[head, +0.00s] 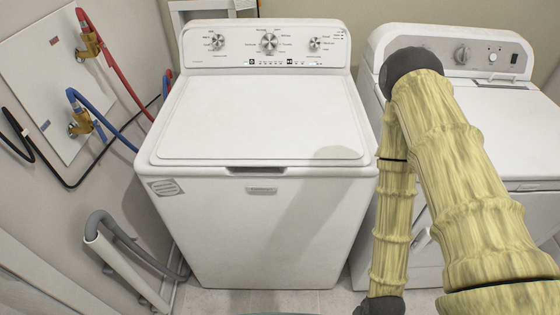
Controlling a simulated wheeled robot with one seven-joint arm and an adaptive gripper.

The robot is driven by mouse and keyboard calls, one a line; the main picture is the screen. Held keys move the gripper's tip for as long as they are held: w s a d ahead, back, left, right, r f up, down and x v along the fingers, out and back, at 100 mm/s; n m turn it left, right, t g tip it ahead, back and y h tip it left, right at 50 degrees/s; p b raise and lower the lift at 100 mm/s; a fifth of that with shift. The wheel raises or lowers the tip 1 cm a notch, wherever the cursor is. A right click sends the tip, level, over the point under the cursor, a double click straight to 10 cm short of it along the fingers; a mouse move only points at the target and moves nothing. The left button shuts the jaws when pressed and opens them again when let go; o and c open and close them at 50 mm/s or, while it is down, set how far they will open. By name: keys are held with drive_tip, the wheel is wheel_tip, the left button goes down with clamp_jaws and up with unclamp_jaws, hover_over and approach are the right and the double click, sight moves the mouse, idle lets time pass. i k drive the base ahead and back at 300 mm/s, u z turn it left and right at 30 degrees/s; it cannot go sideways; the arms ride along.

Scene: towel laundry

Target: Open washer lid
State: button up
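The white top-load washer (260,235) stands in the middle of the head view. Its lid (262,120) lies flat and closed on top, below the control panel (265,44) with its knobs. A dark handle recess (256,170) shows at the lid's front edge, with a small badge under it. My arm, with its yellow patterned cover, rises at the right and bends down in front of the gap between the two machines. My gripper is not visible; the lower end of the arm runs to the bottom edge of the view.
A white dryer (526,130) stands to the right, partly behind my arm. At the left wall are a panel with valves, a red hose (117,70), a blue hose (103,113) and a grey drain hose (140,256). The floor in front of the washer is clear.

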sight(243, 121)
drive_tip(key=z, duration=1.25)
drive_tip(key=k, duration=0.35)
drive_tip(key=u, duration=1.25)
drive_tip(key=k, duration=0.45)
